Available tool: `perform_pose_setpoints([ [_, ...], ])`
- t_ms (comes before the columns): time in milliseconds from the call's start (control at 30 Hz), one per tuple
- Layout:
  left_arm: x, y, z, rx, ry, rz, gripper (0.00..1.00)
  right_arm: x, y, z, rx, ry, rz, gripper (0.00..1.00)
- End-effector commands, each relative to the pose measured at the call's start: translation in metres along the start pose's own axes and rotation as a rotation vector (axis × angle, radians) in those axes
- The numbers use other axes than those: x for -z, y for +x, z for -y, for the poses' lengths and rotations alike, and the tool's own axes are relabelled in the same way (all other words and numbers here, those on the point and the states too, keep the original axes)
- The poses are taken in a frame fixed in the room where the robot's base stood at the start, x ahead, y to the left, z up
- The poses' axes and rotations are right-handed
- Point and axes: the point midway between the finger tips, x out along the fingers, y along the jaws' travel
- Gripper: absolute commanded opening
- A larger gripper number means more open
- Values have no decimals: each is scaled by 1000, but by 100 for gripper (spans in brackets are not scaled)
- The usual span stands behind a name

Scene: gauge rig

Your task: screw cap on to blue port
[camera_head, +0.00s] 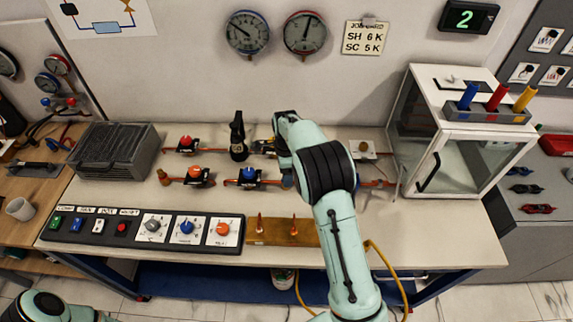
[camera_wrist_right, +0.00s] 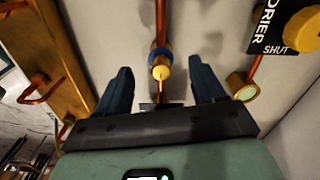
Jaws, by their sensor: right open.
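The blue port, a brass fitting with a blue ring (camera_wrist_right: 160,55) on a copper pipe, shows in the right wrist view. Its round brass end (camera_wrist_right: 161,72) faces my right gripper (camera_wrist_right: 160,82). I cannot tell whether that end is a separate cap or the bare port. My right gripper is open, with its two dark fingers apart on either side of the brass end and no visible contact. In the head view my right arm hides the port and the gripper's fingers. My left gripper is out of view.
In the wrist view another brass fitting (camera_wrist_right: 243,90) lies right of the fingers, near a yellow drier knob (camera_wrist_right: 302,29). A wooden board (camera_wrist_right: 52,60) with copper hooks stands left. In the head view a control panel (camera_head: 130,239) and glass cabinet (camera_head: 455,140) flank the bench's work area.

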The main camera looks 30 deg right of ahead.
Motion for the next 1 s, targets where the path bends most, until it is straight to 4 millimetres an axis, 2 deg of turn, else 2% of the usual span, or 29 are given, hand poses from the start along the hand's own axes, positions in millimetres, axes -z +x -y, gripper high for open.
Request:
perform_pose_setpoints([
  [167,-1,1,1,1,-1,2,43,0,-26,1,5,0,2,69],
  [400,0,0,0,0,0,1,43,0,-82,1,6,1,2,69],
  [600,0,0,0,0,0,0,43,0,-116,1,3,0,-1,69],
  [800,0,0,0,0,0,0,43,0,-130,0,1,1,-1,69],
  [1000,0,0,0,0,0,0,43,0,-131,0,0,1,-1,69],
])
